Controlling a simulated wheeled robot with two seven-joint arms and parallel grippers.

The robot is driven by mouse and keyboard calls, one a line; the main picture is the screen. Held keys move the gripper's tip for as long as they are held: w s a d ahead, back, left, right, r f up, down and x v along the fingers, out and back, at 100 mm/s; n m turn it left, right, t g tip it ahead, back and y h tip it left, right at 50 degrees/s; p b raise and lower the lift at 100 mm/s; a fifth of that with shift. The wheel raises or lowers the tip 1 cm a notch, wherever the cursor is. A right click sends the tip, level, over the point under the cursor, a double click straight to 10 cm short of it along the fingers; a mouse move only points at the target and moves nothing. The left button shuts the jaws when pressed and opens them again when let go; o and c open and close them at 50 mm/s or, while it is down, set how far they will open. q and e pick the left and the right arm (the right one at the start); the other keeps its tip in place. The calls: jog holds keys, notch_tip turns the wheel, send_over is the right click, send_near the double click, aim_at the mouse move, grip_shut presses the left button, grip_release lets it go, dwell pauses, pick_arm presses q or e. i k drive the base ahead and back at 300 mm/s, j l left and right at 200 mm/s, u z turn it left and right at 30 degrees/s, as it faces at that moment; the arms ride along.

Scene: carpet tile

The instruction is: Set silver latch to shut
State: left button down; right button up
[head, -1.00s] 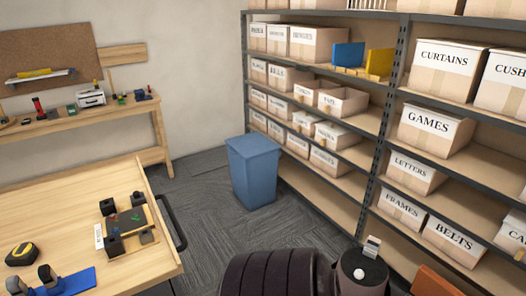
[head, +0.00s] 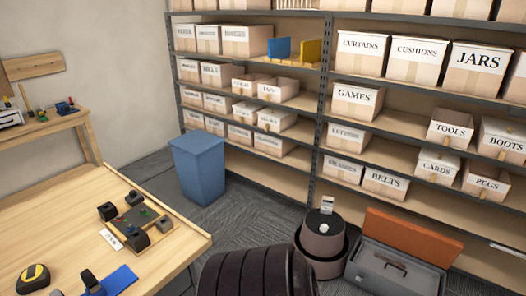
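I cannot pick out a silver latch with certainty. A small pale silver piece (head: 327,204) stands up on top of a round dark brown container (head: 323,246) on the floor, beside a white knob; I cannot tell whether it is a latch. A grey box (head: 398,268) with a dark handle sits to the right, with an orange panel (head: 412,237) behind it. On the wooden table at left, a dark board (head: 137,217) carries black blocks and small red and green parts, too small to make out. Neither gripper is in view.
The wooden table (head: 60,225) fills the lower left. A blue bin (head: 197,168) stands on the carpet before shelves of labelled boxes (head: 357,102). A tape measure (head: 33,279) and a blue piece (head: 120,280) lie on the table. Carpet between table and shelves (head: 230,215) is clear.

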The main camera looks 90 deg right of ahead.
aim_at(359, 278)
jog(key=z, duration=4.05)
jog(key=i+j+z, duration=0.1)
jog(key=i+z, duration=0.15)
jog(key=i, duration=0.45)
